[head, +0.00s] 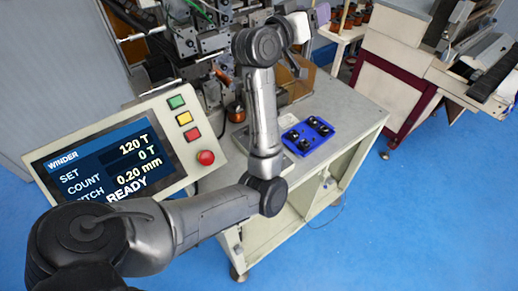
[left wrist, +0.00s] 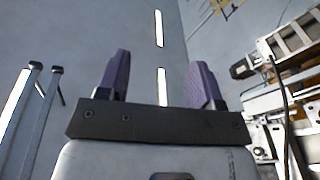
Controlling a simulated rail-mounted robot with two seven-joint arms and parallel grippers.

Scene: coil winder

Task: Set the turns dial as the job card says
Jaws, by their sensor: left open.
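The winder panel (head: 125,150) stands at the left in the head view. Its screen (head: 100,165) reads SET 120 T, COUNT 0 T, a pitch line of 0.20 mm partly covered by my arm, and READY. I cannot make out the turns dial or a readable job card in either view. My left gripper (head: 305,28) is small in the head view, above the bench and well right of the panel. In the left wrist view its two purple fingers (left wrist: 160,82) are apart with nothing between them, before a grey wall. My right gripper is not in view.
The panel has green, yellow and red square buttons and a round red knob (head: 205,158). The winding machine (head: 195,45) stands behind it. A blue tray (head: 309,134) with black parts lies on the bench (head: 350,115). Blue floor is free at the right; another machine (head: 405,70) stands beyond.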

